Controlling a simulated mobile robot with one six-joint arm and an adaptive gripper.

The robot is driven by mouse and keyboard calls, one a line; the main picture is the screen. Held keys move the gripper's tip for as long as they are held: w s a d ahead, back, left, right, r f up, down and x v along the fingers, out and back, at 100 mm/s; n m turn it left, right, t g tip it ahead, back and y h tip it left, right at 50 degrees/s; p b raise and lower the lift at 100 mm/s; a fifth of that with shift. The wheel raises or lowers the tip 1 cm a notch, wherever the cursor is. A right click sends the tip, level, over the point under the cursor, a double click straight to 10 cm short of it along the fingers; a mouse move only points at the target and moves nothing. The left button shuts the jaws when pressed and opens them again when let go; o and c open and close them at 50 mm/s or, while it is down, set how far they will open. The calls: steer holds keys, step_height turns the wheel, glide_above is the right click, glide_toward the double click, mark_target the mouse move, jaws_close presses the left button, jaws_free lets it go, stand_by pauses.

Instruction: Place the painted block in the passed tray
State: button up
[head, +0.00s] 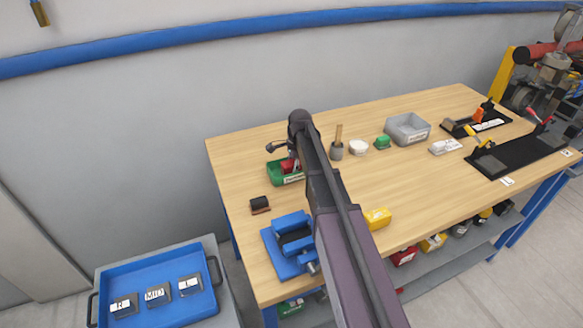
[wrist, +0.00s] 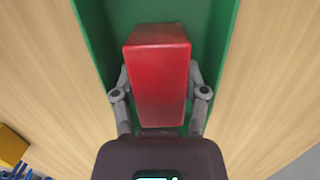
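The red painted block (wrist: 160,85) stands out large between my gripper's fingers in the wrist view, over or inside the green tray (wrist: 222,50). My gripper (wrist: 160,72) has a finger against each side of the block and appears shut on it. In the head view the green tray (head: 292,180) sits at the left part of the table, with a bit of the red block (head: 286,166) showing in or just above it. My arm hides part of the tray there. Whether the block touches the tray floor cannot be told.
A blue vise (head: 291,241) and a dark small block (head: 260,204) stand near the tray. A blue tray (head: 133,272) holds labelled plates at lower left.

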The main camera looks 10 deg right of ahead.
steer(key=shift+o, duration=0.6)
steer(key=shift+r, duration=0.2)
step_height(320, 180, up, 12)
steer(key=d+p, duration=0.1)
steer(key=p, duration=1.1)
steer(key=shift+w+d, duration=0.15)
steer(key=shift+d, duration=0.15)
steer(key=shift+f, duration=0.1)
steer(key=s+a+n+h, duration=0.1)
steer(key=s+a+n, duration=0.1)
steer(key=s+n, duration=1.3)
steer(key=s, duration=0.9)
steer(key=shift+s+n+h, duration=0.25)
steer(key=shift+n+h, duration=0.05)
steer(key=shift+n, duration=0.1)
